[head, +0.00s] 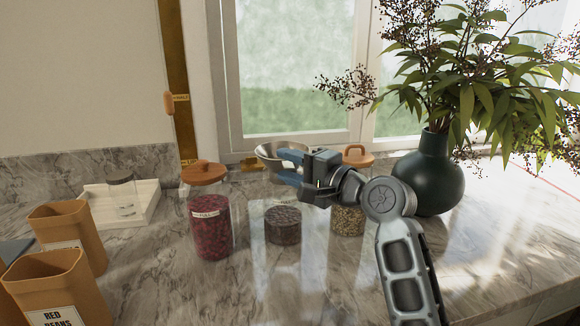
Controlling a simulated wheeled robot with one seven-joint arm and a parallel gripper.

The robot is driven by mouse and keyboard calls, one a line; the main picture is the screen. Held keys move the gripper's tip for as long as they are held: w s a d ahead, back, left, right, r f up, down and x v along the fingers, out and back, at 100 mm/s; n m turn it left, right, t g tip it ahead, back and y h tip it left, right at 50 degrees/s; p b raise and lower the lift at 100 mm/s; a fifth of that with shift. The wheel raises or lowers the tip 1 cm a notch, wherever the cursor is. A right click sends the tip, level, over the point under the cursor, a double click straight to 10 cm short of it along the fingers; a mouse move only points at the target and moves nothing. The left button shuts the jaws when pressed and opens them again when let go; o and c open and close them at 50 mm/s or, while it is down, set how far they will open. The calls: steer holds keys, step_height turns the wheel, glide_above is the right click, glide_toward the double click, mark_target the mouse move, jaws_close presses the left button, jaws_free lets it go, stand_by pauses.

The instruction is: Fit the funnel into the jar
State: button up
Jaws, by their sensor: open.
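A silvery metal funnel (268,151) with a wide, bowl-like mouth shows behind the fingertips of my gripper (284,166). My gripper points left with its blue fingers apart, at the right side of the funnel. A clear glass jar (283,226) with dark contents and a small label stands on the counter below my gripper, with no lid visible on it. The funnel shows above and slightly left of this jar. The funnel's lower part and the jar's mouth are hard to make out, so I cannot tell whether they touch.
A dark vase (428,175) with branches is at the right. Orange canisters (68,232) and a white tray (140,212) are left. The front counter is clear.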

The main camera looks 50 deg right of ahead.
steer(key=s+b, duration=0.1)
steer(key=s, duration=0.6)
steer(key=shift+s, duration=0.4)
stand_by(0.4)
steer(key=s+a+f+n+g, duration=0.1)
steer(key=s+a+f+n, duration=0.1)
steer(key=f, duration=0.4)
steer(key=s+a+f+n+h, duration=0.1)
steer(key=s+a+f+n, duration=0.1)
steer(key=s+a+f, duration=0.3)
steer(key=s+a+f+n+g+h, duration=0.1)
steer(key=s+a+f+n, duration=0.1)
steer(key=s+a+f, duration=0.2)
steer(key=shift+s+a+f+g, duration=0.15)
steer(key=shift+s+f, duration=0.2)
steer(key=shift+f, duration=0.45)
steer(key=shift+s+a+f+g, duration=0.15)
steer(key=shift+s+f, duration=0.15)
steer(key=shift+f, duration=0.45)
steer(key=s+a+n+y, duration=0.1)
steer(key=s+a+n, duration=0.3)
steer(key=s, duration=0.5)
steer(key=s+a+n+y, duration=0.1)
steer(key=s+a+n, duration=0.3)
steer(key=s+n, duration=0.3)
steer(key=s, duration=0.3)
steer(key=shift+a+n, duration=0.4)
